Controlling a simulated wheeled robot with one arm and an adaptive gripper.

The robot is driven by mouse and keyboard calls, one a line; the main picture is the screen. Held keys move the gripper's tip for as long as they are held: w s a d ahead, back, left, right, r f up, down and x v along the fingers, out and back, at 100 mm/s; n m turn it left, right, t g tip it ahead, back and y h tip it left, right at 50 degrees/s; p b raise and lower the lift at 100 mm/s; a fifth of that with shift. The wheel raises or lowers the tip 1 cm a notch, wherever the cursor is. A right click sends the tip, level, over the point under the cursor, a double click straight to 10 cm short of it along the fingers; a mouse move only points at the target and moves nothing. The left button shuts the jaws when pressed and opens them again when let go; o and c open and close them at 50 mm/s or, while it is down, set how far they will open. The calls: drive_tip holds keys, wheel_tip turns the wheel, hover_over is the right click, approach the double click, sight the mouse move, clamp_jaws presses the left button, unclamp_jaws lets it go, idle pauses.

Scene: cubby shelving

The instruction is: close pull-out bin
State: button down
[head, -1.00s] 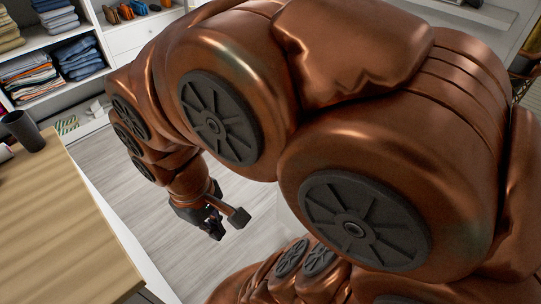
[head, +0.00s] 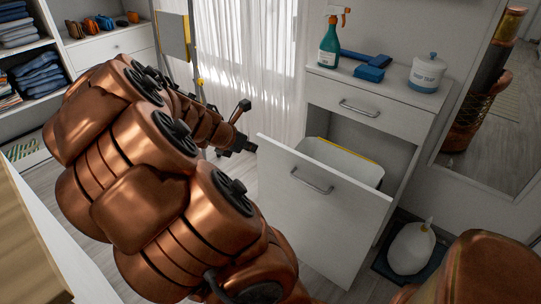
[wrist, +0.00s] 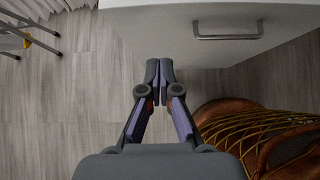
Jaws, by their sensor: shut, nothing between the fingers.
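The pull-out bin (head: 322,212) is a white front with a metal bar handle. It stands open from the cabinet (head: 403,170), tilted or pulled forward, and a light inner container with a yellow rim (head: 340,160) shows behind the front. My gripper (head: 250,147) is just left of the bin front's upper left corner in the head view; I cannot tell if they touch. A white front with a bar handle (wrist: 228,34) lies ahead and to the right.
A closed drawer (head: 366,112) sits above the bin. A white jug (head: 411,248) is on the floor at right. A table edge (head: 30,250) is at left.

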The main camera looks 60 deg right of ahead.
sight(279, 148)
drive_tip(key=shift+s+d+r+b+x, duration=0.1)
drive_tip(key=shift+d+r+b+x, duration=0.25)
drive_tip(key=shift+x, duration=1.8)
drive_tip(key=shift+s+d+r+b+x, duration=0.1)
drive_tip(key=shift+d+r+b+x, duration=0.25)
drive_tip(key=shift+x, duration=1.8)
drive_tip(key=shift+s+d+r+b+x, duration=0.1)
drive_tip(key=shift+d+r+b+x, duration=0.25)
drive_tip(key=shift+x, duration=1.85)
